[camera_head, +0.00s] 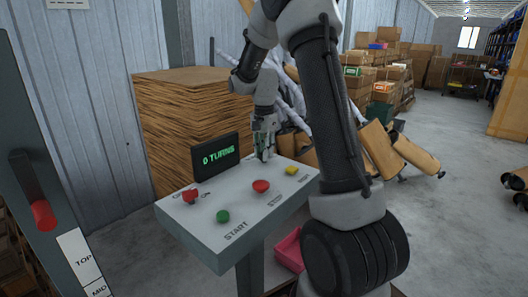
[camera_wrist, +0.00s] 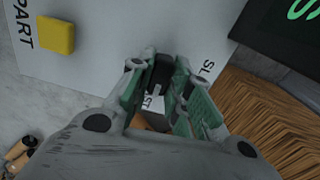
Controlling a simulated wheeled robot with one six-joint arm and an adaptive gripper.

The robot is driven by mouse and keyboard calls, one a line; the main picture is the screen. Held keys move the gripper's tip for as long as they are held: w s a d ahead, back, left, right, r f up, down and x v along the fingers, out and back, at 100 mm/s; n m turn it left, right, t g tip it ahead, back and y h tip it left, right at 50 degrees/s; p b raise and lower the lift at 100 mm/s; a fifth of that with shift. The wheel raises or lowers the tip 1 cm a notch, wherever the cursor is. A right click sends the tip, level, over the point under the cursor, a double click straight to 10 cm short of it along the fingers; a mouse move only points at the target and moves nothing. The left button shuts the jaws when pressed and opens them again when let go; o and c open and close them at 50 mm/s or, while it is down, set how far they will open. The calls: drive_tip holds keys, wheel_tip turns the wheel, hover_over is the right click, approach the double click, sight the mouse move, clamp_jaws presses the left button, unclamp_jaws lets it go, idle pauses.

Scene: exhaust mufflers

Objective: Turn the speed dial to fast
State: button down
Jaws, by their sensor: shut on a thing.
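The speed dial (camera_wrist: 161,72) is a dark knob on the white control panel, between my fingers in the wrist view. Letters "SL" stand on the panel to its right, and partly hidden lettering shows below it. My gripper (camera_wrist: 160,88) is shut on the dial, a finger on each side. In the head view my gripper (camera_head: 264,155) points down at the back edge of the control panel (camera_head: 240,200), right of the display; the dial is hidden there. Which way the dial points cannot be told.
The display (camera_head: 216,156) reads "0 TURNS". The panel carries a red knob (camera_head: 190,196), a green button (camera_head: 222,216), a red button (camera_head: 261,186) and a yellow button (camera_head: 291,170). A tall cardboard stack (camera_head: 190,110) stands close behind. A red-handled lever (camera_head: 41,214) is at left.

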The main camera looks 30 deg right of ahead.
drive_tip(key=shift+m, duration=0.4)
drive_tip(key=c, duration=1.3)
unclamp_jaws()
drive_tip(key=shift+r, duration=0.1)
wheel_tip(320, 180, up, 12)
drive_tip(key=shift+f, duration=0.1)
